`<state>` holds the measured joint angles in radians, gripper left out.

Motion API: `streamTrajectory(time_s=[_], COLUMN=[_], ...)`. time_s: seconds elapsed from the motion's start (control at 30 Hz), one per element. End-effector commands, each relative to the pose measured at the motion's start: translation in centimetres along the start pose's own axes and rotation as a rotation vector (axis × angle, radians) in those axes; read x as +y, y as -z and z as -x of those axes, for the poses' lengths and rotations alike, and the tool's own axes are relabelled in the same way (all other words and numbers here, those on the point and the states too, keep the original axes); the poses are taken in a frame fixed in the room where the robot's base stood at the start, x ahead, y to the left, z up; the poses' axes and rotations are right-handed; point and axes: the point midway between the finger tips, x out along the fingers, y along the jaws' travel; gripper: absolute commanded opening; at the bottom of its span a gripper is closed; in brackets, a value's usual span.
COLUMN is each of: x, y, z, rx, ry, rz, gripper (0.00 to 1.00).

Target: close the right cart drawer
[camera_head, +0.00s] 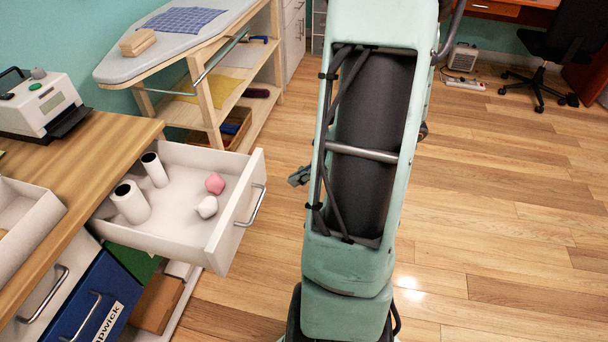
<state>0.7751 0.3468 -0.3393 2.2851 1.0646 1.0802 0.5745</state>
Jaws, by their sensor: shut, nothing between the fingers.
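The open drawer (236,213) is a white box pulled well out from under the wooden top of the cart (75,165). A metal bar handle (252,206) is on its front panel. Inside are two white rolls with dark ends (130,203), a pink lump (214,183) and a white lump (206,207). What looks like my gripper (299,176) pokes out, small and dark, at the left edge of my own column, to the right of the drawer front and apart from it. It appears shut and empty. My column hides the rest of the arm.
A white drawer with a handle (44,297) and a blue one (95,302) are at the lower left. A label machine (42,105) stands on the cart top. An ironing board (165,45) on a wooden rack is behind.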

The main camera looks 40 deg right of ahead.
Motion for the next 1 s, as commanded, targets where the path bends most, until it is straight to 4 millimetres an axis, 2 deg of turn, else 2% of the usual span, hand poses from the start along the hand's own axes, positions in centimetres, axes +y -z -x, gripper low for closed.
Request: streamTrajectory(time_s=[0.03, 0.2, 0.27, 0.4, 0.6, 1.0], x=[0.1, 0.1, 0.1, 0.0, 0.0, 0.0], y=[0.3, 0.3, 0.1, -1.7, -2.7, -2.8], z=[-1.5, -5.1, -6.1, -7.3, -8.1, -8.2], rx=[0.000, 0.001, 0.001, 0.002, 0.002, 0.002], ry=[-0.005, -0.004, -0.002, -0.001, 0.000, 0.000], rz=[0.001, 0.003, 0.003, 0.006, 0.004, 0.004], gripper=[0.00, 0.00, 0.00, 0.00, 0.00, 0.00])
